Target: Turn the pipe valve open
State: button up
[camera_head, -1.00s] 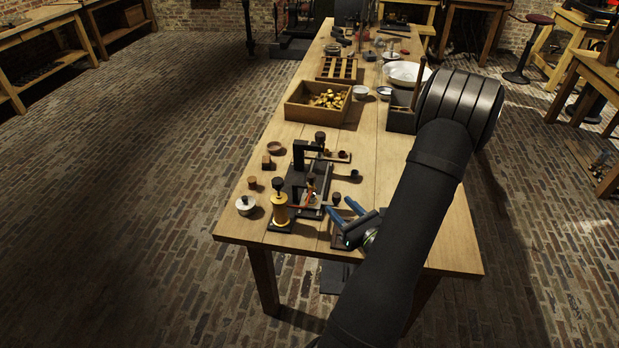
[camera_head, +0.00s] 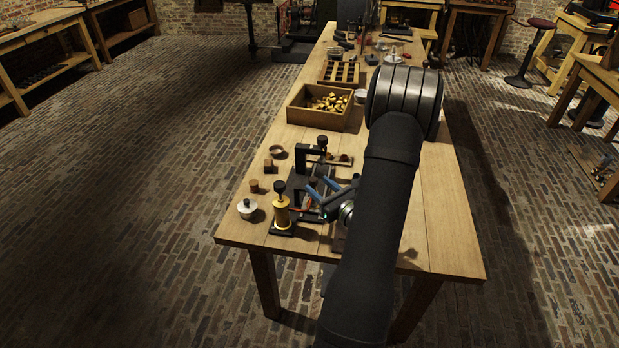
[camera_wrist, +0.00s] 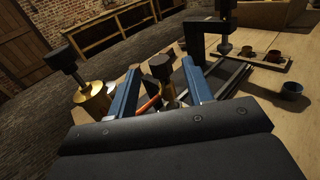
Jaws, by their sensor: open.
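A small brass fitting with a dark square knob (camera_wrist: 162,68), which looks like the pipe valve, stands upright between my fingers in the wrist view. An orange tube (camera_wrist: 151,104) runs beside it. My gripper (camera_wrist: 160,84) is open, with one blue finger on each side of the knob and a visible gap to each; contact is not clear. In the head view my gripper (camera_head: 321,186) is over the dark apparatus (camera_head: 299,185) near the front of the bench, and its fingers and my arm hide the fitting there.
A brass cylinder with a black knob (camera_head: 282,212) stands left of my gripper; it also shows in the wrist view (camera_wrist: 92,95). A black upright bracket (camera_wrist: 194,38) rises behind the fingers. A wooden box of brass pieces (camera_head: 291,114) sits farther back. The bench's right side (camera_head: 447,215) is clear.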

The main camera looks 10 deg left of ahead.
aim_at(311, 178)
jog(key=shift+x, duration=2.75)
jog(key=c, duration=1)
jog(key=shift+w+d+m+t+h, duration=0.1)
jog(key=shift+d+m+t+h, duration=0.05)
jog(key=shift+m+t+h, duration=1.45)
jog(key=o, duration=1)
jog(key=shift+d, duration=0.1)
